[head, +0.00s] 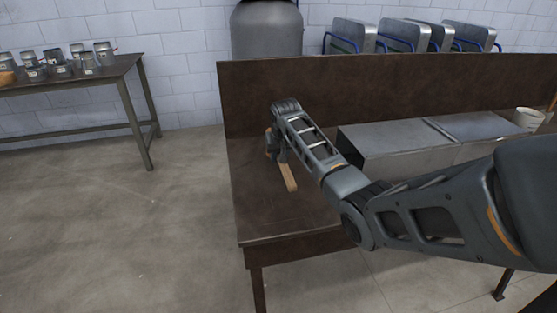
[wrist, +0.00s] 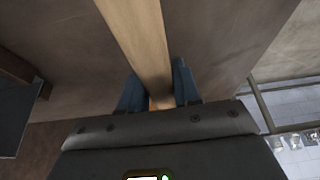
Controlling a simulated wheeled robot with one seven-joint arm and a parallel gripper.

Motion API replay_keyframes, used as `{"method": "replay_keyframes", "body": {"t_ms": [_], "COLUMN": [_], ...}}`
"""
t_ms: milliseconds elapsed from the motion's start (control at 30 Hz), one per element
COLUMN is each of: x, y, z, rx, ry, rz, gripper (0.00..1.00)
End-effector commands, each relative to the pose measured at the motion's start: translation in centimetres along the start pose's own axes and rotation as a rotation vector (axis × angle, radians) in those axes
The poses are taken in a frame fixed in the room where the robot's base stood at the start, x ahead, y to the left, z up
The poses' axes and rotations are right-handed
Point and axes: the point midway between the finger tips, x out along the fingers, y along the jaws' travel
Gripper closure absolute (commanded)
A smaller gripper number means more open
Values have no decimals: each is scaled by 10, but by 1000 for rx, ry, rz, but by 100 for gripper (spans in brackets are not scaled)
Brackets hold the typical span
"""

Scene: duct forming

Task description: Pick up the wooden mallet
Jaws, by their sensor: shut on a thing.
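The wooden mallet's pale handle (head: 289,178) shows below my gripper (head: 279,153) in the head view, over the left part of the brown workbench (head: 270,218). In the wrist view the handle (wrist: 139,38) runs from the top edge down between the two blue-grey fingers of my gripper (wrist: 158,92). The fingers are closed on its sides. The mallet's head is not clearly seen; my gripper and arm cover that area. I cannot tell whether the mallet touches the bench top or hangs just above it.
The bench has a tall back panel (head: 390,85) close behind my gripper. A side table (head: 118,70) with several cans stands at far left. Open floor lies between.

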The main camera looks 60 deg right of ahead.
Motion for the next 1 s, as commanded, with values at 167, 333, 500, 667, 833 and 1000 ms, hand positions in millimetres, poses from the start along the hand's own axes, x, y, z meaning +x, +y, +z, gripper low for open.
{"method": "replay_keyframes", "body": {"t_ms": [167, 333, 500, 667, 833, 1000], "x": [-29, -49, -67, -79, -85, -87], "y": [13, 49, 82, 103, 114, 116], "z": [-14, -22, -30, -35, -37, -38], "rx": [5, 3, 2, 2, -1, -1], "ry": [7, 7, 6, 5, 4, 4], "rz": [0, 0, 0, 0, 0, 0], "gripper": [100, 100, 100, 100, 100, 100]}}
